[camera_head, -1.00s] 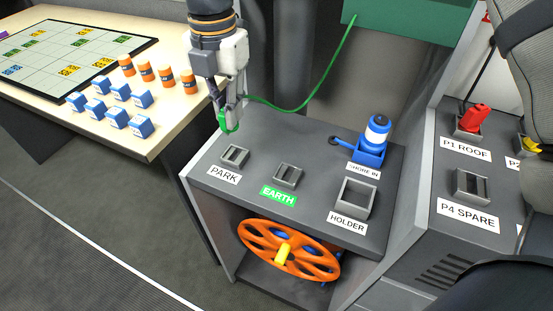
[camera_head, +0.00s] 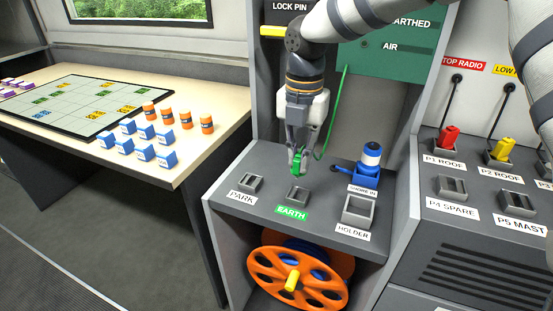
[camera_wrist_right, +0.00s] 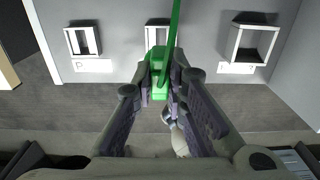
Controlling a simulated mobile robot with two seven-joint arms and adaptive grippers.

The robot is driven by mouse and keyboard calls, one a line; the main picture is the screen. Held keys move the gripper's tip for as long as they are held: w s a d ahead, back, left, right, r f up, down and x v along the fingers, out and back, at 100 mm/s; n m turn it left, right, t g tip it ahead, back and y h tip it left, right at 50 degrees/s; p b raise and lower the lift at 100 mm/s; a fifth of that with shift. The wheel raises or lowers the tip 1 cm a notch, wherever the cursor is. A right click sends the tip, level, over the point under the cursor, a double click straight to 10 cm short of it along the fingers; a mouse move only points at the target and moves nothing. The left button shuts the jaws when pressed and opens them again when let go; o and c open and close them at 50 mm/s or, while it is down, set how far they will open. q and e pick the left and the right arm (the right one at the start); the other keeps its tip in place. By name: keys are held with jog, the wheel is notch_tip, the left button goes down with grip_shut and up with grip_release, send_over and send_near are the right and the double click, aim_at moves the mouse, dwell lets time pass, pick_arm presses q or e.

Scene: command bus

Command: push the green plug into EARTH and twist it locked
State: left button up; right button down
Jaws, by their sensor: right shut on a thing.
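My right gripper (camera_head: 298,158) points down and is shut on the green plug (camera_head: 299,165). A green cable (camera_head: 335,108) runs from the plug up to the green panel. The plug is above the EARTH socket (camera_head: 298,194), and a gap shows between them in the head view. In the right wrist view the plug (camera_wrist_right: 159,80) sits between the fingertips, and it and its cable partly cover the middle socket (camera_wrist_right: 157,27). The green EARTH label (camera_head: 291,212) is in front of that socket. My left gripper is not in view.
The PARK socket (camera_head: 250,183) is left of EARTH. The HOLDER box (camera_head: 358,209) and the blue SHORE IN connector (camera_head: 369,165) are to the right. An orange reel (camera_head: 297,280) is in the shelf below. A table with blue and orange pieces stands left.

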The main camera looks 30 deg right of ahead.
aim_at(300, 175)
jog(key=shift+s+d, duration=0.1)
jog(key=shift+w+d+f, duration=0.15)
jog(key=shift+w+f, duration=0.05)
jog(key=shift+f, duration=0.7)
jog(key=shift+f+b, duration=0.55)
jog(key=shift+f, duration=0.75)
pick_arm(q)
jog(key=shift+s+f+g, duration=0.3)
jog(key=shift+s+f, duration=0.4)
pick_arm(e)
jog(key=shift+f, duration=0.5)
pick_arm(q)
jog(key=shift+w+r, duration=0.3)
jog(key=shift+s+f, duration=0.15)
pick_arm(e)
jog(key=shift+s+f, duration=0.1)
jog(key=shift+f, duration=0.85)
